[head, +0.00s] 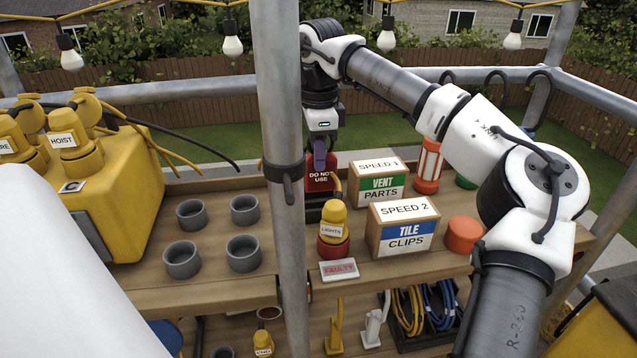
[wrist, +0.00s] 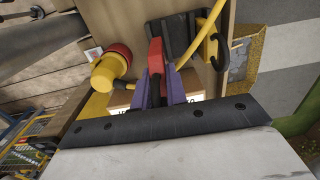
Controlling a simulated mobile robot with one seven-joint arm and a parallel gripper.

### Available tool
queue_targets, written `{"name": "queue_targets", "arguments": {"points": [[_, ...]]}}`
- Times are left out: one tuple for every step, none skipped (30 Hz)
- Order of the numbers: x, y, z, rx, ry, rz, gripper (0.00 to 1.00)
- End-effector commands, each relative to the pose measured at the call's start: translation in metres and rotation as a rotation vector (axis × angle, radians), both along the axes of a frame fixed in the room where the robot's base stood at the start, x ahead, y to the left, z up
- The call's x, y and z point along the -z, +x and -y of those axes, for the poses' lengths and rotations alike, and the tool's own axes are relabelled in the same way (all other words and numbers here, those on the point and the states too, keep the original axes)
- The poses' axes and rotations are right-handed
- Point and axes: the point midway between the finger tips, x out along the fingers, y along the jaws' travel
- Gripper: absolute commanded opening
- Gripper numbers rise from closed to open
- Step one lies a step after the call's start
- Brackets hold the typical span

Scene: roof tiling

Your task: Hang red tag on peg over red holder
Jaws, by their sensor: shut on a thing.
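The red tag (head: 320,182), marked DO NOT USE, hangs below my gripper (head: 320,152) in the head view. The purple fingers are shut on its upper part. In the wrist view the tag (wrist: 155,50) shows as a red strip at the fingertips (wrist: 158,72). The red holder (head: 333,249) stands on the shelf just below and in front of the tag, with a yellow LIGHTS plug (head: 333,222) in it. It also shows in the wrist view (wrist: 119,53). A dark upright plate (wrist: 178,38) is behind the tag. The peg itself cannot be made out.
Two boxes, VENT PARTS (head: 382,182) and TILE CLIPS (head: 404,228), stand to the right. A FAULT? label (head: 339,270) lies in front. A grey post (head: 281,150) stands left; grey empty holders (head: 243,253) are beyond it.

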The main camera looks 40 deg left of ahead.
Motion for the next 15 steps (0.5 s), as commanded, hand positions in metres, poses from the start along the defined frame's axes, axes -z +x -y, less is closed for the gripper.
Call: {"name": "queue_targets", "arguments": {"points": [[0.008,0.0,0.0,0.0,-0.001,-0.001,0.0],[0.012,0.0,0.0,0.0,0.0,0.0,0.0],[0.015,0.0,0.0,0.0,0.001,-0.001,0.0],[0.018,0.0,0.0,0.0,0.001,-0.001,0.0],[0.019,0.0,0.0,-0.001,0.001,-0.001,0.0],[0.021,0.0,0.0,-0.001,0.0,0.0,0.0],[0.023,0.0,0.0,-0.001,0.0,0.0,0.0],[0.025,0.0,0.0,-0.001,0.0,0.0,0.0],[0.028,0.0,0.0,-0.001,-0.001,-0.001,0.0],[0.032,0.0,0.0,-0.001,0.0,0.0,0.0],[0.036,0.0,0.0,-0.001,0.0,0.0,0.0],[0.043,0.0,0.0,-0.001,-0.001,-0.001,0.0],[0.048,0.0,0.0,-0.001,-0.001,-0.002,0.0],[0.051,0.0,0.0,-0.001,-0.001,-0.002,0.0],[0.056,0.0,0.0,0.0,-0.001,-0.002,0.0]]}}
